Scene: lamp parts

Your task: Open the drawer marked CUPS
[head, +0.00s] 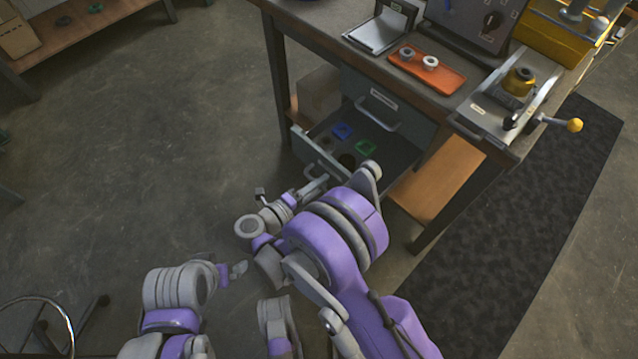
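A grey drawer cabinet (388,98) sits under the workbench. Its lower drawer (392,148) is pulled out and shows its inside; the upper drawer is shut, with a pale label (384,98) and a bar handle (377,119). The label lettering is too small to read, so I cannot tell which is marked CUPS. My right gripper (314,187) is at the open drawer's front, by its handle (326,172); my arm partly hides the drawer front and I cannot see whether the fingers enclose the handle. My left gripper (236,270) is low, away from the cabinet, its fingers unclear.
The open drawer holds a blue part (341,131), a green part (366,147) and a dark round part (347,160). On the workbench are an orange tray (442,77) and a fixture with a yellow-knobbed lever (574,125). A wooden shelf (440,178) is right of the drawer.

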